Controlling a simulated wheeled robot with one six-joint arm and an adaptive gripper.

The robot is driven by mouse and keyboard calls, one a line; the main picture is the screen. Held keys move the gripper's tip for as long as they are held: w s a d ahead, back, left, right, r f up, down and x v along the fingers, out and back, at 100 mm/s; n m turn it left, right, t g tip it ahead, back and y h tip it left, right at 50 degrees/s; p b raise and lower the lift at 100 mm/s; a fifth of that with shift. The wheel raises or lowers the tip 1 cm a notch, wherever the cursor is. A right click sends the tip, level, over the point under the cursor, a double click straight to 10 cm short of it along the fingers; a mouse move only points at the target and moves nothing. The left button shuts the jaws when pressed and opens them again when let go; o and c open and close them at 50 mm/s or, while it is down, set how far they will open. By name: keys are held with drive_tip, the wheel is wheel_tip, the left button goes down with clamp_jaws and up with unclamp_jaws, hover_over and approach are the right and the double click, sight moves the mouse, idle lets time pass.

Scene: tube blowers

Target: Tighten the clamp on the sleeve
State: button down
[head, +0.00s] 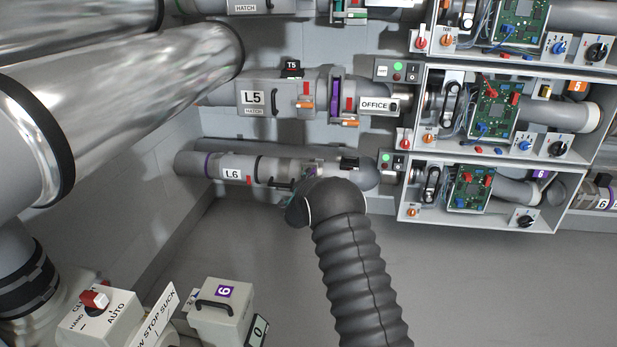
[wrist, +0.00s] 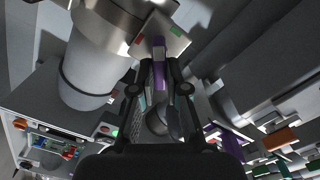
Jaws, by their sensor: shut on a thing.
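The L6 line (head: 235,167) is a grey tube with purple and black bands, low on the wall in the head view. My gripper (wrist: 161,68) has its two dark fingers closed on a purple lever (wrist: 160,50) in the wrist view, which looks like the clamp's handle. My arm hides the fingertips there. A pale plate with a red and a green mark (wrist: 162,36) sits behind the lever. How tight the clamp is cannot be told.
The L5 box (head: 254,97) and a purple upright handle (head: 335,97) are above. A button panel (head: 390,165) and open circuit-board cabinets (head: 470,188) are at the right. A grey box marked 6 (head: 220,318) stands low at front left. The floor (head: 480,285) is clear.

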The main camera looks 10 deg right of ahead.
drive_tip(key=shift+d+m, duration=0.1)
drive_tip(key=shift+m, duration=3.6)
drive_tip(key=c, duration=1.2)
unclamp_jaws()
drive_tip(key=shift+f, duration=0.1)
drive_tip(key=v, duration=1.2)
